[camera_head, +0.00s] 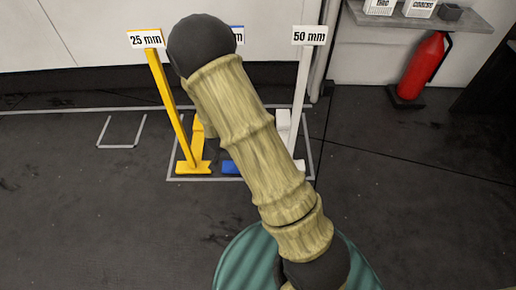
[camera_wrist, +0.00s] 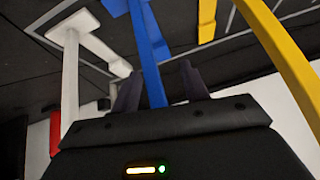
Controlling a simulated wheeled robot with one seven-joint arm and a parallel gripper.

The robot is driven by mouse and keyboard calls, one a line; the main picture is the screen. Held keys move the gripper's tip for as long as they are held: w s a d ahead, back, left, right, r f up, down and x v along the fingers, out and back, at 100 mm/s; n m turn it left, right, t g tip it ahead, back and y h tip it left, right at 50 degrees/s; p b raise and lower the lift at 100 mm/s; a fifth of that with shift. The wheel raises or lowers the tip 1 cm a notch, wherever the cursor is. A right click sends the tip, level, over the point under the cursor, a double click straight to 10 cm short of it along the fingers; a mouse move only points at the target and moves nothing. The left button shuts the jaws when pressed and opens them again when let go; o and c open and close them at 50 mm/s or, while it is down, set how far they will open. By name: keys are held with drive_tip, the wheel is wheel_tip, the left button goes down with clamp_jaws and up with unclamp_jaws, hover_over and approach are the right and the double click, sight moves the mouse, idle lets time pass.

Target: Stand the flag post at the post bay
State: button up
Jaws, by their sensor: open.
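Three flag posts stand upright on flat bases on the floor. The yellow post (camera_head: 168,95) carries a "25 mm" sign and the white post (camera_head: 302,90) a "50 mm" sign. My gripper is hidden in the head view.
A grey outline (camera_head: 175,179) on the floor surrounds the post bases. A smaller, empty outlined spot (camera_head: 121,146) lies to its left. A fire extinguisher (camera_head: 424,65) stands at the right under a grey shelf (camera_head: 460,20). The dark floor at left is clear.

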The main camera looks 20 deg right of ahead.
drive_tip(key=s+d+r+n+g+y, duration=0.1)
drive_tip(key=s+d+r+n+g, duration=0.1)
drive_tip(key=s+r, duration=0.6)
drive_tip(key=s+d+r+n+g+y, duration=0.1)
drive_tip(key=s+d+r+n+g, duration=0.1)
drive_tip(key=s+r, duration=0.7)
drive_tip(key=shift+s+d+n, duration=0.15)
drive_tip(key=shift+s+n, duration=0.65)
drive_tip(key=shift+s, duration=0.05)
